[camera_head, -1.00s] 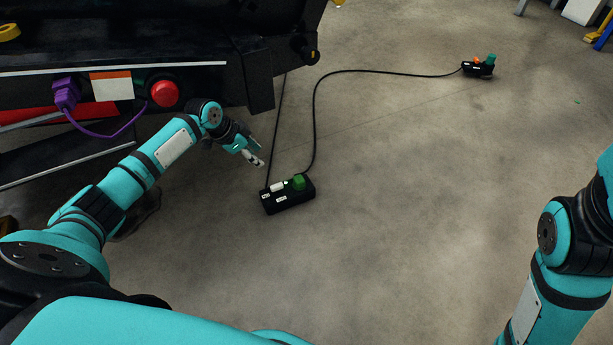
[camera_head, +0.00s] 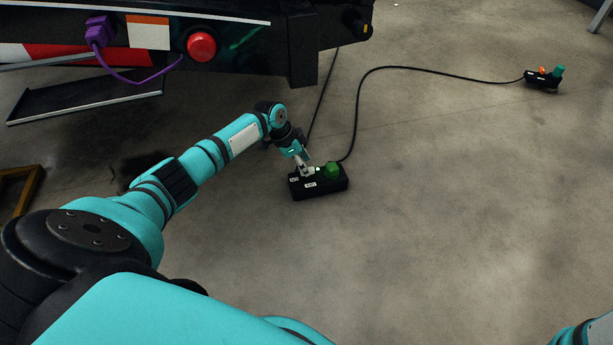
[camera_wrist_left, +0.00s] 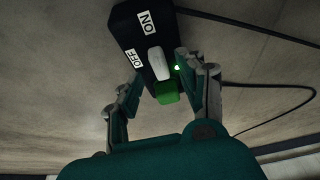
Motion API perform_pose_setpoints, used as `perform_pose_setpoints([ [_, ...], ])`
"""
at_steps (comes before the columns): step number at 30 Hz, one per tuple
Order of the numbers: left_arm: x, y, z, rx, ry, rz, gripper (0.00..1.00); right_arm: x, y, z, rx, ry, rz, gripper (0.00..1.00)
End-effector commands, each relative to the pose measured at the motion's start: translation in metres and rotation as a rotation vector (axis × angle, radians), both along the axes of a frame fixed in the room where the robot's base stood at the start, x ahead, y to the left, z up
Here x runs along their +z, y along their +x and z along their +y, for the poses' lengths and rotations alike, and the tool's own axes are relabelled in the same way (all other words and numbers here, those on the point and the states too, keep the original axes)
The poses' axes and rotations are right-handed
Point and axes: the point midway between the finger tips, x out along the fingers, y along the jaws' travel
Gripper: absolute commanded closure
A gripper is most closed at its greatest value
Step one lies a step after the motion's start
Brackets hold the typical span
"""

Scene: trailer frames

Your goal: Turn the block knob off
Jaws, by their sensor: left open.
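A black control block (camera_head: 335,185) lies on the floor, with a green button (camera_head: 332,170) on its top. It also shows in the left wrist view (camera_wrist_left: 125,25), with ON and OFF labels. A white elongated knob (camera_wrist_left: 158,65) sits beside the labels, close to the green button (camera_wrist_left: 166,92). Which label the knob points to, I cannot tell. My left gripper (camera_head: 306,170) is open at the knob's end of the block. In the left wrist view its fingers (camera_wrist_left: 153,72) stand either side of the knob; contact is unclear. My right gripper is out of view.
A black cable (camera_head: 358,110) runs from the block to a second black box (camera_head: 543,80) at the far right. A dark trailer edge with a red button (camera_head: 201,46) and a purple plug (camera_head: 99,31) overhangs at upper left.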

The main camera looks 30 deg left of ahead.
Motion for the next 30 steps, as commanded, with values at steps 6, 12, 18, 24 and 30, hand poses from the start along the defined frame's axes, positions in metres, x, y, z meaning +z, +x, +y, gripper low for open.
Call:
perform_pose_setpoints([
  [6,-0.022,0.007,-0.006,0.0,-0.001,-0.002,0.6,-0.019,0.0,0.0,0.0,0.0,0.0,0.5],
  [12,-0.023,0.008,-0.007,0.0,-0.001,-0.001,0.6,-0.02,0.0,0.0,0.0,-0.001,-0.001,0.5],
  [18,-0.023,0.008,-0.007,0.0,-0.001,-0.001,0.67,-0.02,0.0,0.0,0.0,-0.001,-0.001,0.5],
  [24,-0.023,0.008,-0.007,0.0,-0.001,-0.001,0.94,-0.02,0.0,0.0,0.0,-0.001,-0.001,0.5],
  [30,-0.023,0.008,-0.007,0.0,-0.001,-0.001,1.0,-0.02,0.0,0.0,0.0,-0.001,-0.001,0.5],
])
